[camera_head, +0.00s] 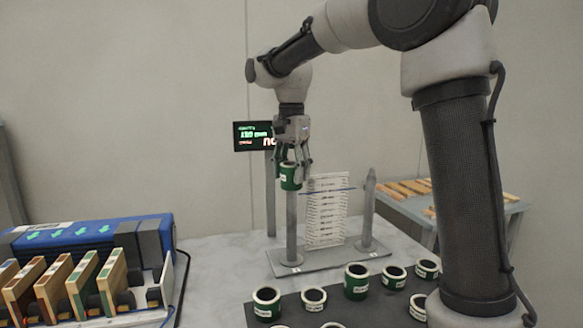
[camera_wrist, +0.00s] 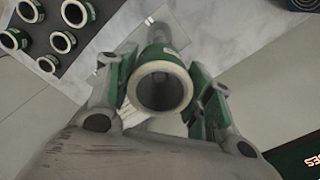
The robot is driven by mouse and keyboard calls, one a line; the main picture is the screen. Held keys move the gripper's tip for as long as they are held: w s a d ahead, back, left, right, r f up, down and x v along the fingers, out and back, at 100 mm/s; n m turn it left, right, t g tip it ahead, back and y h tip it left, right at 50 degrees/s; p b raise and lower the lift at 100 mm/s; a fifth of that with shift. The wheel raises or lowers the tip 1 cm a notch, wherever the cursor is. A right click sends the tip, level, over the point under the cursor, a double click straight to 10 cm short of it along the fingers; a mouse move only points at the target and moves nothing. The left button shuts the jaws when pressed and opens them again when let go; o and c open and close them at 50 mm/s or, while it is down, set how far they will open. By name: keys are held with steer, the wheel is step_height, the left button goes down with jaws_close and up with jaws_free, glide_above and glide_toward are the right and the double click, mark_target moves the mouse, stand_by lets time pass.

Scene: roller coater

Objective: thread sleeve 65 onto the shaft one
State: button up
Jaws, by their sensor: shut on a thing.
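My gripper (camera_head: 293,179) is shut on a green sleeve (camera_head: 290,177) with white ends. Its label is too small to read as 65. In the head view the sleeve is upright, in line with the top of the left grey shaft (camera_head: 291,225). I cannot tell whether the shaft's tip is inside it or just below. A second shaft (camera_head: 369,208) stands bare on the right of the same base plate (camera_head: 330,259). The number marks at the shafts' feet are not legible. In the wrist view the held sleeve (camera_wrist: 160,88) shows its open bore between the fingers.
Several green-and-white sleeves, one of them a tall sleeve (camera_head: 356,281), stand on a dark mat (camera_head: 262,321) in front. A printed sheet (camera_head: 327,215) stands between the shafts. A display (camera_head: 252,136) is behind. A blue machine (camera_head: 95,240) with wooden-framed pieces is at left.

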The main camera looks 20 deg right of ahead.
steer(key=o, duration=1.5)
steer(key=shift+o, duration=0.2)
steer(key=shift+r, duration=3.5)
